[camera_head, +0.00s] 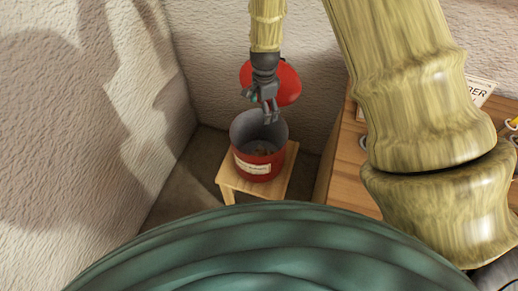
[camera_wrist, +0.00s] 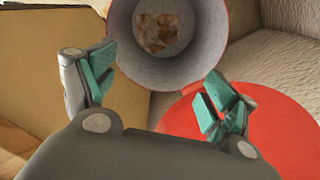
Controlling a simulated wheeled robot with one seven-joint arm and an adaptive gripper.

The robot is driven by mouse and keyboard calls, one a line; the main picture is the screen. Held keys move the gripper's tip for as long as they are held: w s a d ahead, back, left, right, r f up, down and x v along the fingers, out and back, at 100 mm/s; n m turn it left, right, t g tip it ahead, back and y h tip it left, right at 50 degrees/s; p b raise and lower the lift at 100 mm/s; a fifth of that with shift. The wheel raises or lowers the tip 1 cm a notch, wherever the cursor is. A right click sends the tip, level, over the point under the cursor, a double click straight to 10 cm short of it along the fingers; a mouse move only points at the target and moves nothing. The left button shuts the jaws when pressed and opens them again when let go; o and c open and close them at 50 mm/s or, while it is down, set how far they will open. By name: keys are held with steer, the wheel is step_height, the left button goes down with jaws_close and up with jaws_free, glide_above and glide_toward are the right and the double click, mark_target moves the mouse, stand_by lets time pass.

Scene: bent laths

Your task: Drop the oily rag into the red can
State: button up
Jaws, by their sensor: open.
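The red can (camera_head: 258,167) stands upright on a small wooden stool, with a pale label on its front. Its red lid (camera_head: 285,82) is tilted open behind it; in the wrist view the lid (camera_wrist: 285,130) fills the lower right. My gripper (camera_head: 268,118) is just above the can's mouth, pointing down. Its green-padded fingers (camera_wrist: 160,88) are spread apart with nothing between them. A crumpled brownish cloth, apparently the oily rag (camera_wrist: 162,32), lies on the bottom inside the grey-walled can, apart from my fingers. In the head view it is mostly in shadow.
The wooden stool (camera_head: 281,177) stands in a corner between rough pale walls. A wooden bench (camera_head: 345,158) is close on the right, with a partly hidden sign (camera_head: 480,91) on it. The floor left of the stool is clear.

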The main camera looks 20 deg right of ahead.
step_height(320, 180, up, 9)
steer(key=shift+r, duration=0.2)
stand_by(0.3)
stand_by(0.3)
